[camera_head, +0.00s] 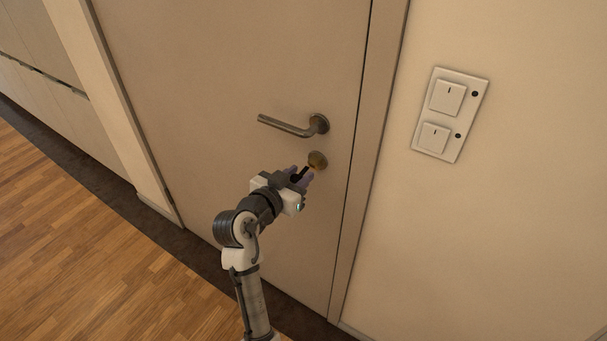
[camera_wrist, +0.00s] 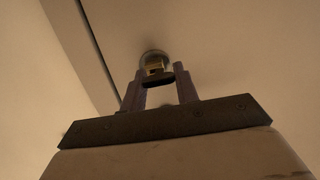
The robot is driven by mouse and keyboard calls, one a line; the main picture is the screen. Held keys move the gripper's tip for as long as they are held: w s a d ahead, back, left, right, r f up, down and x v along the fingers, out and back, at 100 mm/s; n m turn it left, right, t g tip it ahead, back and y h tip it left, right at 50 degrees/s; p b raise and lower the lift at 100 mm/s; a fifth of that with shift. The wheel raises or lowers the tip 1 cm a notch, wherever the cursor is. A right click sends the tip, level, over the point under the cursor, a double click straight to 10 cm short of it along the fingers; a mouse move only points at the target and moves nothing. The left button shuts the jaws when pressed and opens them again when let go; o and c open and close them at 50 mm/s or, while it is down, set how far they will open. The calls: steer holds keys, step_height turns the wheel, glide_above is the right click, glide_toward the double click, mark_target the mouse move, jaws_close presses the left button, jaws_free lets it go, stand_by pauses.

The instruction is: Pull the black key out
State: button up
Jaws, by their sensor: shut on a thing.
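The black key (camera_head: 305,170) is between the purple fingers of my gripper (camera_head: 303,175), just below and left of the round brass lock (camera_head: 318,160) on the door. In the wrist view, the dark key (camera_wrist: 159,80) spans the space between the two fingers of my gripper (camera_wrist: 160,77). The brass lock (camera_wrist: 154,58) shows just beyond it. My gripper is shut on the key. The key's tip is hidden, so I cannot tell whether any of it is inside the lock.
The beige door (camera_head: 240,90) looks closed and has a metal lever handle (camera_head: 290,125) just above the lock. The door frame (camera_head: 372,150) stands to the right, then a wall with a white switch panel (camera_head: 450,114). Wooden floor (camera_head: 80,240) is clear at left.

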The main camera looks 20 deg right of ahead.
steer(key=shift+s+a+f+b, duration=0.1)
steer(key=shift+s+a+b, duration=0.25)
steer(key=shift+s+a, duration=0.65)
steer(key=shift+w+a, duration=0.1)
